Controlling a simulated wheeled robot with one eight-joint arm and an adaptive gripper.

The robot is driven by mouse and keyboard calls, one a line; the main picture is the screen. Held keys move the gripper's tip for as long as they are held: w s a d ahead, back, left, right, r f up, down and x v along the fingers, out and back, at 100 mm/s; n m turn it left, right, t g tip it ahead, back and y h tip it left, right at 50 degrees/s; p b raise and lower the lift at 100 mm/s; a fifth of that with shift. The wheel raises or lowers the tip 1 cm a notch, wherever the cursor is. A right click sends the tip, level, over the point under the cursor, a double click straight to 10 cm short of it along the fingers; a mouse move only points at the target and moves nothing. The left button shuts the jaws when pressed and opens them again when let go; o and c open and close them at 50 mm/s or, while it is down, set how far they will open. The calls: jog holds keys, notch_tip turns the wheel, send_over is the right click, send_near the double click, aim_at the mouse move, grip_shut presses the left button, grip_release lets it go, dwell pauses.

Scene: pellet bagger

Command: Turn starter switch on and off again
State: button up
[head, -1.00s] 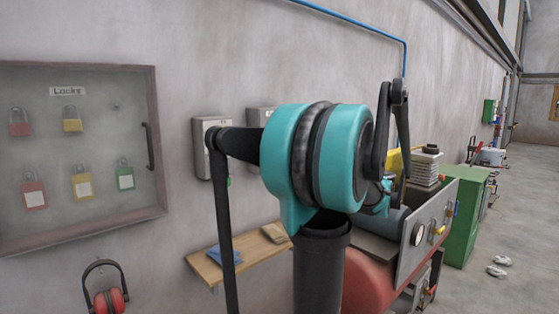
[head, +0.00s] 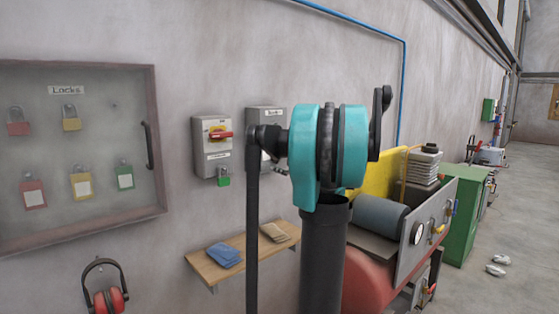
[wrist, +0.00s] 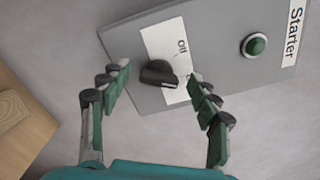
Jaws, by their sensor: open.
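The starter box (wrist: 215,80) fills the upper part of the wrist view, grey with a "Starter" label. Its black rotary switch knob (wrist: 158,73) sits on a white plate, beside the word "Off". The other end of the plate's lettering is hidden. My gripper (wrist: 160,80) is open, with its green-padded fingers on either side of the knob in the picture; I cannot tell whether they touch it. In the head view the starter box (head: 262,116) is on the wall, partly behind my arm, and my gripper is hidden there.
A green button (wrist: 254,45) is on the starter box. Left of it in the head view is an isolator box with a red handle (head: 220,135) and a green padlock (head: 223,176). A wooden shelf (head: 208,270) with cloths is below. A lock cabinet (head: 160,190) hangs left.

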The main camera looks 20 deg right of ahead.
jog(key=shift+w+a, duration=0.1)
jog(key=shift+w, duration=0.25)
jog(key=shift+c, duration=0.2)
jog(key=c, duration=1.1)
jog(key=shift+n, duration=0.4)
jog(key=n, duration=0.5)
jog(key=shift+f+n, duration=0.2)
jog(key=shift+n, duration=0.1)
jog(key=n, duration=0.5)
jog(key=shift+f, duration=0.15)
jog(key=shift+n, duration=0.4)
